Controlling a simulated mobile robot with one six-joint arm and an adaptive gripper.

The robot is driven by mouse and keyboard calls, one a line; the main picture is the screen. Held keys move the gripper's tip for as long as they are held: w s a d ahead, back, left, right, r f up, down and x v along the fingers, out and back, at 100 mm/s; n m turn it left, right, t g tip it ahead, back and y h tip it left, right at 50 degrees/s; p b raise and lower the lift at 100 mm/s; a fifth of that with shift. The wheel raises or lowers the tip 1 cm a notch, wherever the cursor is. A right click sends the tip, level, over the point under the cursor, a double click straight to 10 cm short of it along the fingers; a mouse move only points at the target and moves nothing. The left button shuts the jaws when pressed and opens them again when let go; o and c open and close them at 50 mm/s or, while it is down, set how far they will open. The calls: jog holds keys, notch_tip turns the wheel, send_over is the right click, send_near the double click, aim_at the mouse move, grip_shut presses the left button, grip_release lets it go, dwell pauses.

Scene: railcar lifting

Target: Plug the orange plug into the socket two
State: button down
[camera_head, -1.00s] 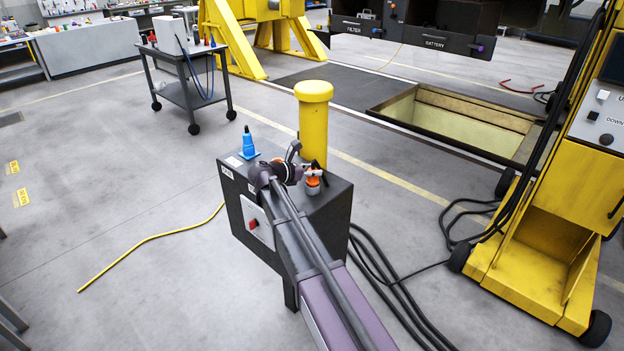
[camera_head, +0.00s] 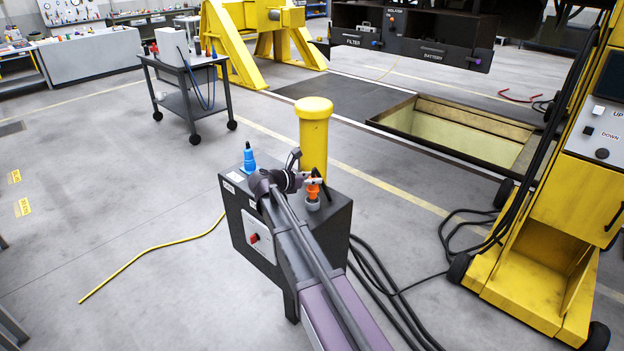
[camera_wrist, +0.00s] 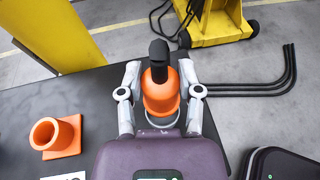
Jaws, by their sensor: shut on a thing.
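The orange plug (camera_wrist: 161,95) has a black upper part. It stands upright between the two grey fingers of my gripper (camera_wrist: 160,82), which is shut on it. In the head view, the orange plug (camera_head: 313,190) is over a grey ring on the right part of a dark box's top; I cannot tell whether it is seated there or just above. An empty orange socket (camera_wrist: 58,137) with a square base sits on the box top, left of the plug in the wrist view. My arm hides it in the head view. No socket number is readable.
A blue connector (camera_head: 249,158) stands at the left of the dark box (camera_head: 335,230). A yellow post (camera_head: 314,140) rises right behind the box. Black cables and a yellow lifting column (camera_head: 530,260) are to the right. Open floor lies left.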

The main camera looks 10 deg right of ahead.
jog(key=s+a, duration=0.1)
jog(key=s, duration=0.7)
jog(key=s+a+r, duration=0.1)
jog(key=s+a, duration=0.1)
jog(key=s, duration=0.5)
jog(key=shift+s+a+r+p, duration=0.25)
jog(key=shift+s+r+p, duration=0.05)
jog(key=shift+s+p, duration=0.1)
jog(key=shift+s, duration=0.1)
